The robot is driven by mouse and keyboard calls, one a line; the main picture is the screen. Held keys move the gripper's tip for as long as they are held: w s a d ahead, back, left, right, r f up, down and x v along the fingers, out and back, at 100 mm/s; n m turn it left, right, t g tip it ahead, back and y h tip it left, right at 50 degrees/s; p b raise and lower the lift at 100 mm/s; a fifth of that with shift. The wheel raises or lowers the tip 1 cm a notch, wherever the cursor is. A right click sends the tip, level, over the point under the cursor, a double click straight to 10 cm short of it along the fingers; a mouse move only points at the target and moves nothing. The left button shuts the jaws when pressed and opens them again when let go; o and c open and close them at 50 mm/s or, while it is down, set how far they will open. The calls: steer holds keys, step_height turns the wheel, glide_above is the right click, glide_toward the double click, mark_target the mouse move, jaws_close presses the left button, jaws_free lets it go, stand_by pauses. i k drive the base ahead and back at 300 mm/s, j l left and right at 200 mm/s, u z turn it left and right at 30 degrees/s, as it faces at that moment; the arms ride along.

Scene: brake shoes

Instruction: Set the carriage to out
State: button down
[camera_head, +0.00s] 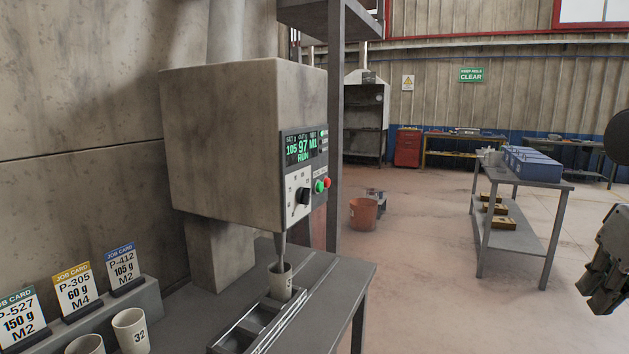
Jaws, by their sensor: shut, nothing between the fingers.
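The dosing machine (225,145) is a worn beige box on a grey bench. Its panel display (303,147) reads 105, 97, M1 and RUN in green. Its nozzle (280,245) points down into a pale cup (280,283). The cup stands at the far end of a dark railed slide (243,338), apparently on the carriage, directly under the nozzle. The carriage itself is mostly hidden by the cup and rails. My gripper (600,298) is at the right edge, partly cut off, shut and empty, far from the slide.
A black knob (303,196), a green button (319,186) and a red button (327,183) sit on the panel. Job cards (122,265) stand in a holder at left, with cups (130,331) before them.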

mark_target(250, 332)
steer(key=i+l+u, duration=0.1)
steer(key=l+u, duration=0.65)
steer(key=u, duration=0.15)
steer(key=l+u, duration=0.4)
steer(key=i+l, duration=0.05)
